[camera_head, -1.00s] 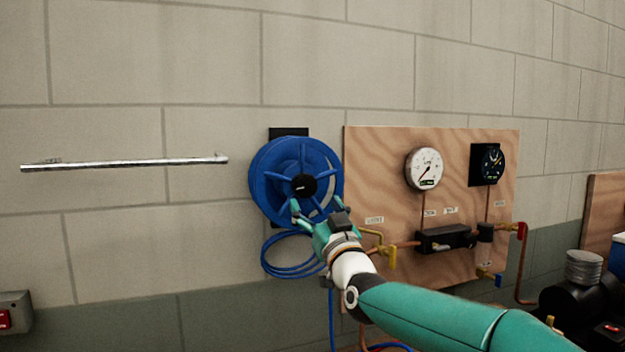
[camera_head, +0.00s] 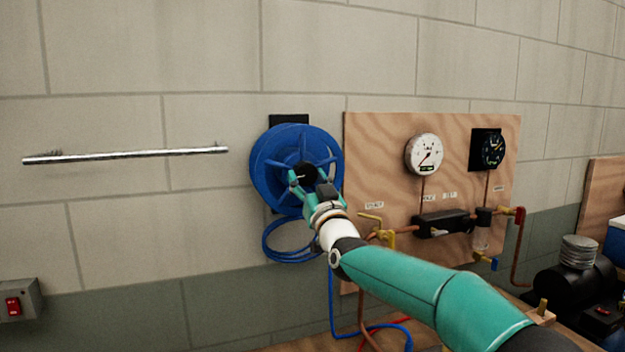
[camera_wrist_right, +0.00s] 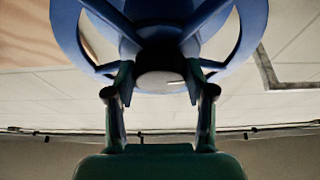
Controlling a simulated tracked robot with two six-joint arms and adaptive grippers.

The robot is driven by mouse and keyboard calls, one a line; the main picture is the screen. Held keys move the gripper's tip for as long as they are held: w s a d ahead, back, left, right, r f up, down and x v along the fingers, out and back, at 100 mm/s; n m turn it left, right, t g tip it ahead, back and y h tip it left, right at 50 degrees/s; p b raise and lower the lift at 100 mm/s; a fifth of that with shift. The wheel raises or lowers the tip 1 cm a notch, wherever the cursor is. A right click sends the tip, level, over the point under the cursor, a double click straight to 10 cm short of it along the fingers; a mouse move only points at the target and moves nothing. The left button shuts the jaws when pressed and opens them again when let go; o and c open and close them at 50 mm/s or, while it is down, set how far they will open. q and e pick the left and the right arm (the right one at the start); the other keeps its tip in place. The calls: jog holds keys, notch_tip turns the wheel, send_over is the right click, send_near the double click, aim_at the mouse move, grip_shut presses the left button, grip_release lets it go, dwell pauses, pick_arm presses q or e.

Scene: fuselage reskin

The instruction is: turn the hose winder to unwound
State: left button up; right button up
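The hose winder is a blue spoked reel (camera_head: 270,165) on a black wall bracket, with a dark hub (camera_head: 304,172) at its centre. Blue hose hangs in loops (camera_head: 285,250) below it. My right gripper (camera_head: 307,180) is at the front of the reel, its fingers by the hub. In the right wrist view the reel (camera_wrist_right: 235,25) fills the top, and the two fingers of my right gripper (camera_wrist_right: 160,90) are spread apart on either side of the round hub (camera_wrist_right: 160,82). I cannot tell whether they touch it. My left gripper is not in view.
A wooden panel (camera_head: 375,150) with a white gauge (camera_head: 424,154), a dark gauge (camera_head: 493,150), pipes and valves stands right of the reel. A metal rail (camera_head: 125,155) is on the wall at left. A box with a red switch (camera_head: 14,306) is at lower left.

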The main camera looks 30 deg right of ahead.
jog(key=c, duration=0.3)
jog(key=shift+f+m+b, duration=0.15)
jog(key=shift+m+b, duration=0.45)
jog(key=shift+b, duration=0.3)
jog(key=shift+m+h, duration=0.6)
jog(key=shift+r, duration=0.2)
jog(key=o, duration=1.2)
jog(key=shift+c, duration=0.2)
